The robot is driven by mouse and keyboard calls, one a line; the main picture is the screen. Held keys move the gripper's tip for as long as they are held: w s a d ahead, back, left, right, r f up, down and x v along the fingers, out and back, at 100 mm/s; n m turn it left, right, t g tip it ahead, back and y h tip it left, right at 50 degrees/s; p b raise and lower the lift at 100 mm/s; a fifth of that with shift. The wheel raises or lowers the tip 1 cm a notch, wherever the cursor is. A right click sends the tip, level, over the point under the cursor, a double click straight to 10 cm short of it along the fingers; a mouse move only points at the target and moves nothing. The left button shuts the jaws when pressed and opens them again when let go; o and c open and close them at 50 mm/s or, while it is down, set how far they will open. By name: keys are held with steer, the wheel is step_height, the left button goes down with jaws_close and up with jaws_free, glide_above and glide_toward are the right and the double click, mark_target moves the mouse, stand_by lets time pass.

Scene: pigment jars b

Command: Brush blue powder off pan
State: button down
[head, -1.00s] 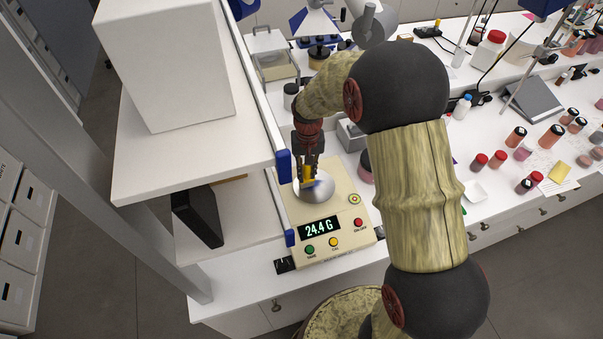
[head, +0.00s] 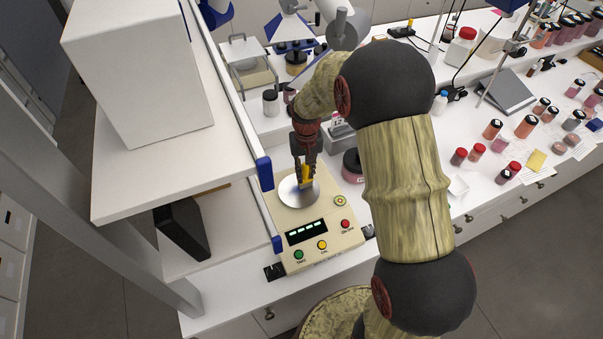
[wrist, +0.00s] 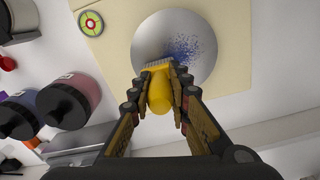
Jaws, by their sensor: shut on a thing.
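My gripper (head: 305,180) is shut on a yellow-handled brush (head: 307,174), which points down over the scale's pan. In the wrist view the brush (wrist: 159,95) lies between my fingers (wrist: 159,90), its pale bristles over the near left part of the pan. The round silvery pan (wrist: 199,40) carries scattered blue powder (wrist: 184,48) just beyond and right of the bristles; I cannot tell whether the bristles touch it. In the head view the pan (head: 288,196) sits on the cream scale (head: 318,245). The scale's green display (head: 306,230) is lit, with unclear digits.
A white shelf unit (head: 150,160) stands close on the left, with a blue-capped rail beside the scale. A dark-lidded jar (head: 352,166) stands right of the scale. Several red-capped jars (head: 476,150) stand farther right. Some counter beyond my arm is clear.

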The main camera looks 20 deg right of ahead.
steer(key=shift+d, duration=1.05)
steer(key=shift+d+r, duration=0.1)
steer(key=shift+d, duration=0.05)
steer(key=shift+a, duration=5.05)
steer(key=shift+r+p, duration=2)
steer(key=shift+r, duration=0.95)
